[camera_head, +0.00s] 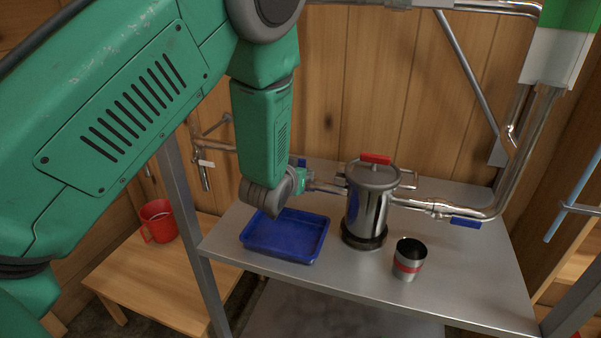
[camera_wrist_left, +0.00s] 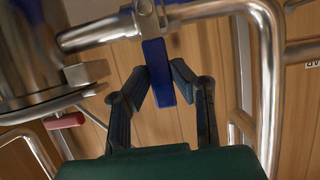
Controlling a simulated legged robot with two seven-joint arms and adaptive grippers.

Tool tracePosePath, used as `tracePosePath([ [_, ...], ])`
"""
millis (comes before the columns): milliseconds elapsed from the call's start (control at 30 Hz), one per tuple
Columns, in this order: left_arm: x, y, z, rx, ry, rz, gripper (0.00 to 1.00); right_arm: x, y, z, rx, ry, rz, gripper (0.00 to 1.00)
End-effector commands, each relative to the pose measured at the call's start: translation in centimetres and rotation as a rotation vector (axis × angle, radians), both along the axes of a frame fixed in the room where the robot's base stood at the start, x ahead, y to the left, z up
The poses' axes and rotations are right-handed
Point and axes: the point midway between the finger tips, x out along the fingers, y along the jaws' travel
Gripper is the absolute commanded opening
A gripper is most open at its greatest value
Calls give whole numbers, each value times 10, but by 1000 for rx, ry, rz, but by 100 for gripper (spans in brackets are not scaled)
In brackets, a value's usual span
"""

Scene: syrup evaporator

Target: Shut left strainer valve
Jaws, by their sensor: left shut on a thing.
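The steel strainer canister (camera_head: 366,214) stands on the metal table with a red handle (camera_head: 376,158) on its lid. Pipes join it on both sides. The left valve's blue handle (camera_head: 301,162) is mostly hidden behind my left gripper (camera_head: 302,180). In the left wrist view, this blue handle (camera_wrist_left: 156,60) points across its steel pipe (camera_wrist_left: 205,9). My left gripper's dark fingers (camera_wrist_left: 160,84) are shut on the handle, one on each side. The right valve's blue handle (camera_head: 466,223) lies along its pipe. My right gripper is not in view.
A blue tray (camera_head: 262,252) lies on the metal table (camera_head: 330,268) below my left wrist. A steel cup with a red band (camera_head: 408,263) stands near the front edge. A red mug (camera_head: 158,222) sits on a low wooden table (camera_head: 150,285) at left.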

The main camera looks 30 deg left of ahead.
Motion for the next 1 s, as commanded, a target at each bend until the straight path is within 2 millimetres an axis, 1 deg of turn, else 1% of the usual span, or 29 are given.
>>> tracePosePath([
  [33, 5, 2, 10, 6, -25, 1, 0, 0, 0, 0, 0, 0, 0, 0],
  [167, 5, 2, 9, 5, -24, 1, 0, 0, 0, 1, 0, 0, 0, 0],
  [200, 6, 2, 9, 5, -26, 1, 33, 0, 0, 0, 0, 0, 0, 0],
  [233, 5, 2, 9, 4, -25, 0, 40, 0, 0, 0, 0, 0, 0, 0],
  [533, 3, 0, 4, 1, -12, 0, 40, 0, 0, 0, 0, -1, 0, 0],
  [667, -5, -2, 7, 0, -11, -1, 40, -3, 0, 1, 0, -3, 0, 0],
  [767, -20, -6, 13, 0, -9, -2, 40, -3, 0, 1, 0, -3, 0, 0],
  [1000, -66, -17, 33, 1, -12, -2, 40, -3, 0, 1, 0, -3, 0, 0],
])
